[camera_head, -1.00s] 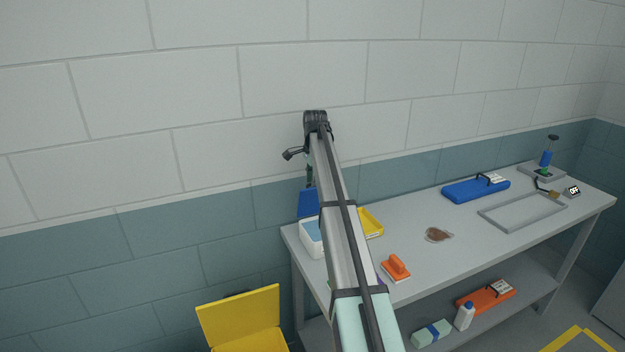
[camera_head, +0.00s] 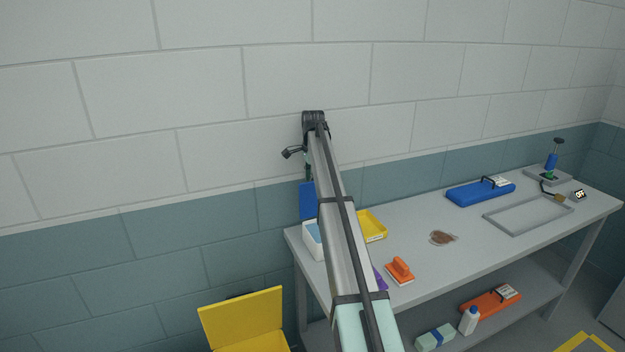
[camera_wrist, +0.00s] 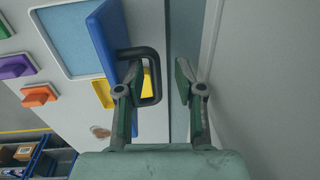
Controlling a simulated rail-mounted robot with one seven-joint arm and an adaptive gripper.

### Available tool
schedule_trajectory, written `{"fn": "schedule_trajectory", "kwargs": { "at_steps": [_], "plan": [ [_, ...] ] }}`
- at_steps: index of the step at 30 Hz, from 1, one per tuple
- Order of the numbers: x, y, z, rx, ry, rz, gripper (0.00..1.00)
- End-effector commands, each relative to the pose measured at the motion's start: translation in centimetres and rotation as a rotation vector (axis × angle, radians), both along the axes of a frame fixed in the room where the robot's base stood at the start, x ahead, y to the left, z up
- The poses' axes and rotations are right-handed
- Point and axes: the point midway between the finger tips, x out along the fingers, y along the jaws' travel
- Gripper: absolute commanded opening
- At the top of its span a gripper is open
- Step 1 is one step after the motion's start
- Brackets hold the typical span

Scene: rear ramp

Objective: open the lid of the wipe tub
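The wipe tub (camera_head: 311,241) is a white box at the table's left end, partly hidden behind my arm. Its blue lid (camera_head: 307,200) stands upright at the tub's back edge. In the wrist view the lid (camera_wrist: 107,38) is seen nearly edge-on, beside the tub's pale blue opening (camera_wrist: 72,38). A dark loop handle (camera_wrist: 153,78) sticks out from the lid. My gripper (camera_wrist: 158,78) is open, with green-padded fingers apart. The handle reaches between the fingers, close to the left one; whether they touch cannot be told. In the head view my gripper is mostly hidden.
A yellow tray (camera_head: 372,226), an orange scrubber (camera_head: 400,271) and a brown stain (camera_head: 442,238) lie right of the tub. A blue case (camera_head: 480,193) and a grey tray (camera_head: 528,215) are farther right. A yellow bin (camera_head: 243,318) stands left of the table. The wall is close behind.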

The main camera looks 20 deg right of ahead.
Motion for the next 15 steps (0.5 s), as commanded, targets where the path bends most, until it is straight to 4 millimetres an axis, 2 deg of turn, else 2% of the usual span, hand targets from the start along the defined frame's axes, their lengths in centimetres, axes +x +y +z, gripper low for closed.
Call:
{"fn": "schedule_trajectory", "kwargs": {
  "at_steps": [11,15],
  "plan": [
    [0.0,-0.1,0.2,-0.001,-0.001,0.000,0.37],
    [-0.1,-0.1,1.1,-0.001,-0.001,0.000,0.37]
  ]
}}
